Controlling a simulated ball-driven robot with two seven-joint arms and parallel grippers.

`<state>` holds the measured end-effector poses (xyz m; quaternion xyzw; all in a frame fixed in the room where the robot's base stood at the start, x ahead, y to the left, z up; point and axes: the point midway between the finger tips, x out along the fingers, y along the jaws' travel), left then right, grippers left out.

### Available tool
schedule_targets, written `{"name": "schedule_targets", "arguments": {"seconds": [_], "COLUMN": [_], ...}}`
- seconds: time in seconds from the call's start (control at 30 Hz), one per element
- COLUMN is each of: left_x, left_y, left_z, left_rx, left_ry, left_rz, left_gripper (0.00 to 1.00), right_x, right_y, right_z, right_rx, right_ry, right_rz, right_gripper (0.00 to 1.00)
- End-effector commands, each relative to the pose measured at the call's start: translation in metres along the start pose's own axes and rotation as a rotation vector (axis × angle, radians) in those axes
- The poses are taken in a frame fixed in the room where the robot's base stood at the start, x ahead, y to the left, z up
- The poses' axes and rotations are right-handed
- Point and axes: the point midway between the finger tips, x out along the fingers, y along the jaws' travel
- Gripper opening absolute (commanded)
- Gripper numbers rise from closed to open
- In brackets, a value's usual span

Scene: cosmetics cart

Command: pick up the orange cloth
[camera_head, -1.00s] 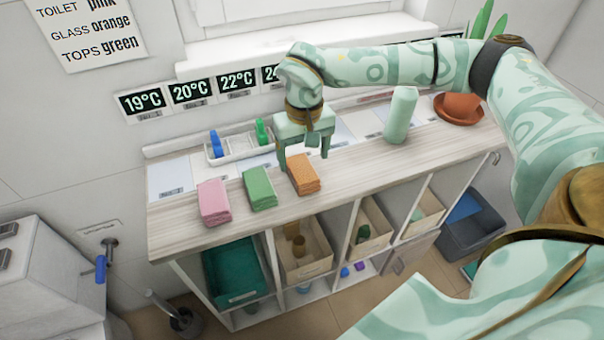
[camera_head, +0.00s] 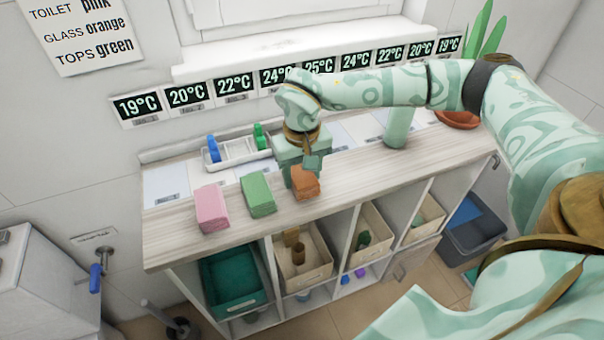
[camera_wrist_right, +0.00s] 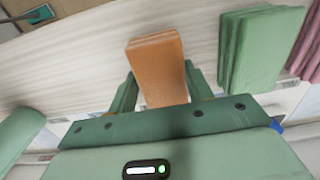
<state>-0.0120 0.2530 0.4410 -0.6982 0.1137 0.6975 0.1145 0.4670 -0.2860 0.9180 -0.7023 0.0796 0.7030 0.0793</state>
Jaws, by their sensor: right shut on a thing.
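The orange cloth (camera_head: 306,186) is a folded stack on the light wooden cart top, to the right of the green cloth (camera_head: 258,195) and the pink cloth (camera_head: 211,209). My right gripper (camera_head: 304,176) has come down over the orange cloth and partly hides it. In the right wrist view, the orange cloth (camera_wrist_right: 157,68) sits between the two green fingers of the right gripper (camera_wrist_right: 160,85), which is shut on it. The cloth appears still at the level of the cart top. My left gripper is not in view.
A white tray (camera_head: 242,159) with a blue and a green item stands at the back. A pale green bottle (camera_head: 397,128) and a potted plant (camera_head: 458,118) stand to the right. Open bins fill the shelves below. The front left cart top (camera_head: 175,245) is clear.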

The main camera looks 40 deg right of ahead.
Motion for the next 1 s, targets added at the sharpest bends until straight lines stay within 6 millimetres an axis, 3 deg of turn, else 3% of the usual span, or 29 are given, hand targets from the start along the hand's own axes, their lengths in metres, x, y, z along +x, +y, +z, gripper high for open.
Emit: {"name": "schedule_targets", "arguments": {"seconds": [0.23,0.5,0.73,1.0], "left_x": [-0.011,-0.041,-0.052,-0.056], "left_y": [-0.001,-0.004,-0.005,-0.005], "left_z": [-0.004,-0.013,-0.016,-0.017], "left_rx": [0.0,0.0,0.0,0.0], "left_ry": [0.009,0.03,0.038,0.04], "left_rz": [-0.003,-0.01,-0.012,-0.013], "left_gripper": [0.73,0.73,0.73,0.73], "right_x": [-0.035,-0.101,-0.12,-0.129], "right_y": [0.0,0.025,0.049,0.06], "right_z": [0.0,0.051,0.103,0.126], "right_rx": [0.0,0.001,0.002,0.0], "right_ry": [0.005,0.006,0.001,0.001], "right_rz": [-0.002,-0.001,-0.001,-0.001], "right_gripper": [0.28,0.28,0.28,0.28]}}
